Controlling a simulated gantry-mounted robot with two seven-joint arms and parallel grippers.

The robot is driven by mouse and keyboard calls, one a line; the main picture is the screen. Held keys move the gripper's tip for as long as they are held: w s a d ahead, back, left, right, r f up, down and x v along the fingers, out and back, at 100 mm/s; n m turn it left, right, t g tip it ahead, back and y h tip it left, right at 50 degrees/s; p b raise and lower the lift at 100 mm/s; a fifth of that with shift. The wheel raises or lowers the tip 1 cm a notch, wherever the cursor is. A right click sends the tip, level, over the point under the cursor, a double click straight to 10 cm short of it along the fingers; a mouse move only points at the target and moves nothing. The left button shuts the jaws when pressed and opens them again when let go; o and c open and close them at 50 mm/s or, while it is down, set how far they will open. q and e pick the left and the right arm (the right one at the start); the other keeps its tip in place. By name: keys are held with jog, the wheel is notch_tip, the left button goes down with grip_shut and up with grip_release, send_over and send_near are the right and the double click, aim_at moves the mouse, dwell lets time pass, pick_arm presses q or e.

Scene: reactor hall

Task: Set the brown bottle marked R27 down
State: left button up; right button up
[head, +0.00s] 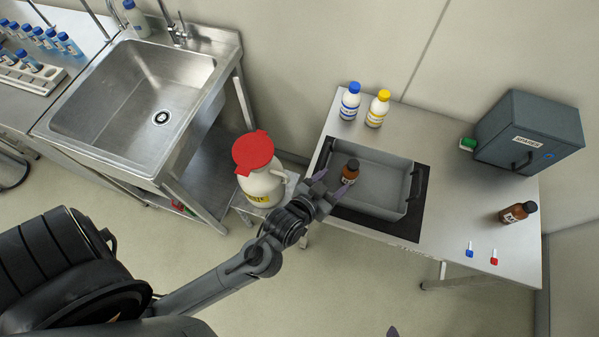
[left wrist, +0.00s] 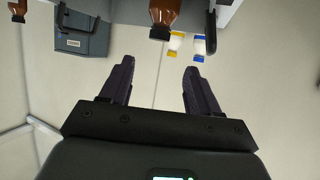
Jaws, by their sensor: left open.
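A brown bottle (head: 350,171) with a dark cap stands in the grey tray (head: 385,160), near its left end. It also shows in the left wrist view (left wrist: 165,14), beyond the fingertips. A second brown bottle (head: 518,212) stands on the table at the right and shows at the left wrist view's edge (left wrist: 18,8). I cannot read which is marked R27. My left gripper (head: 330,187) is open and empty beside the tray bottle, apart from it; its fingers show in the left wrist view (left wrist: 159,70). Only a dark tip, seemingly my right gripper (head: 393,331), shows at the bottom edge.
Blue-capped (head: 350,101) and yellow-capped (head: 377,108) white bottles stand behind the tray. A grey box (head: 527,132) stands at the back right. A white container with a red lid (head: 253,152) stands left of the table. The table right of the tray has bare room.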

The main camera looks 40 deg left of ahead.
pick_arm(q)
jog(key=s+a+f+m+g, duration=0.1)
jog(key=s+a+g, duration=0.1)
jog(key=s+g, duration=0.3)
jog(key=s+a+f+m+g, duration=0.1)
jog(key=s+a+f+g, duration=0.1)
jog(key=s, duration=0.9)
jog(key=a+g, duration=0.1)
jog(key=g, duration=0.1)
jog(key=shift+s+a+g, duration=0.35)
jog(key=shift+s+g, duration=0.05)
notch_tip(320, 180, up, 26)
jog(key=p, duration=2.6)
jog(key=shift+f, duration=0.15)
jog(key=shift+f, duration=0.1)
